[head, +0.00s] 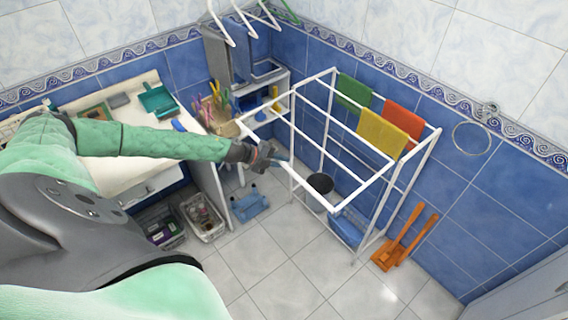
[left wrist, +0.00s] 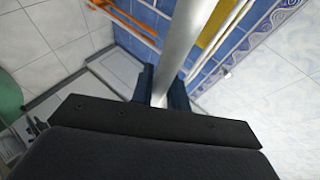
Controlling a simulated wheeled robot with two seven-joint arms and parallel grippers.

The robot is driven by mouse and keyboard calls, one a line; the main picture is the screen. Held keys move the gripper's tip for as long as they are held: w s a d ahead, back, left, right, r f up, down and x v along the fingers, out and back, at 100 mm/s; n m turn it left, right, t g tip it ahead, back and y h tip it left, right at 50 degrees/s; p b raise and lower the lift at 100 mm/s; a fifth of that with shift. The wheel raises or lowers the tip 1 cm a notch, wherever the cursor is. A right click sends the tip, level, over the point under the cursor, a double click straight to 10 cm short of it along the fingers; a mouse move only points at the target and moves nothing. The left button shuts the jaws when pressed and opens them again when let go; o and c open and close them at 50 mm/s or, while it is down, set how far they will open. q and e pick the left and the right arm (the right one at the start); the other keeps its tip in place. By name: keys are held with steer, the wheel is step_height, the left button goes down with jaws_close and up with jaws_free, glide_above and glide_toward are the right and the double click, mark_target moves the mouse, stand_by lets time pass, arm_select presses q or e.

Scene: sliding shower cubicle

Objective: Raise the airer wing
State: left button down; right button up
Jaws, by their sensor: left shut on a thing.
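The white airer (head: 417,146) stands by the blue tiled wall, with green, red and yellow cloths over its rails. Its wing (head: 313,190) extends from the front top rail toward my left side; its exact angle is hard to tell. My left gripper (head: 280,160) is shut on the wing's outer bar, around the middle of its length. In the left wrist view, the pale bar (left wrist: 182,50) runs between the two dark blue fingers of the gripper (left wrist: 161,88). My right gripper is not in view.
A counter (head: 120,170) stands at left with a teal dustpan (head: 158,101). A peg basket (head: 222,128), a blue caddy (head: 250,204) and crates (head: 203,217) are near my left arm. A dark bucket (head: 320,183) shows below the wing. An orange dustpan set (head: 402,240) stands right. The front floor is clear.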

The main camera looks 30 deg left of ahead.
arm_select(q)
steer(key=shift+r, duration=0.45)
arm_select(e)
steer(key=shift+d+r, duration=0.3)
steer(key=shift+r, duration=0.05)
arm_select(q)
steer(key=c, duration=1.4)
jaws_free()
steer(key=shift+o, duration=0.2)
steer(key=shift+s+a, duration=0.1)
steer(key=shift+a, duration=0.05)
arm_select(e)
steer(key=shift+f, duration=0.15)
